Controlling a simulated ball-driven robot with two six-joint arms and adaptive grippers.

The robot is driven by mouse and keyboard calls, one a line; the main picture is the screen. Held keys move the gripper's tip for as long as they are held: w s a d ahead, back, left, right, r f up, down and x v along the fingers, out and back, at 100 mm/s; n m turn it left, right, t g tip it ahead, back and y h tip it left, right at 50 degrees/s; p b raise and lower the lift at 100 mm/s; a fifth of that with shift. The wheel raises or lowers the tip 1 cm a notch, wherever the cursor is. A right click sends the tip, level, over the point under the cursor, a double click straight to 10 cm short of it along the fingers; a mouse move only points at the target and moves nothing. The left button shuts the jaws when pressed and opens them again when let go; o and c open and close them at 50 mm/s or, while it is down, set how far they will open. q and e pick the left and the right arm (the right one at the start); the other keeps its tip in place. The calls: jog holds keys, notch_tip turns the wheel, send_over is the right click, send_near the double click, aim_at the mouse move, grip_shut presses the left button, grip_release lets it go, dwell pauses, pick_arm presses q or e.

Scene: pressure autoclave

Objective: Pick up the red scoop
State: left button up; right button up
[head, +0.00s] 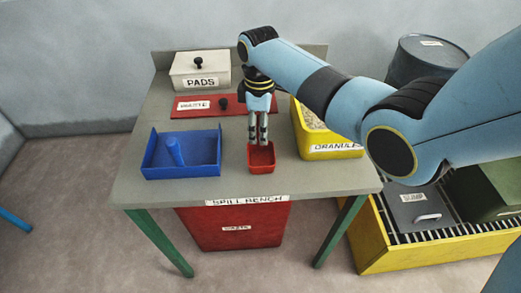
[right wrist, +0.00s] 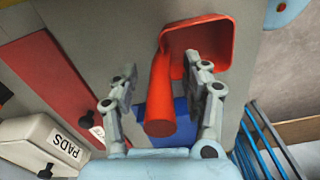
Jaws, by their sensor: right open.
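The red scoop (head: 261,161) sits on the grey bench near its front edge, between the blue tray and the yellow bin. My right gripper (head: 258,137) points down over the scoop's handle end. In the right wrist view the scoop's bowl (right wrist: 212,42) is at the top and its round handle (right wrist: 161,95) runs between the two fingers. The right gripper (right wrist: 158,72) is open, with a finger on either side of the handle; I cannot tell whether either finger touches it. My left gripper is not in view.
A blue tray (head: 207,172) holding a blue tool (head: 175,152) stands left of the scoop. A yellow granule bin (head: 335,153) is close on the right. A red panel (head: 235,107) and a PADS box (head: 200,72) lie behind. The grey bench (head: 310,184) is bare along its front.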

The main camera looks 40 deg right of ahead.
grip_shut()
jog(key=shift+r, duration=0.1)
dwell(0.5)
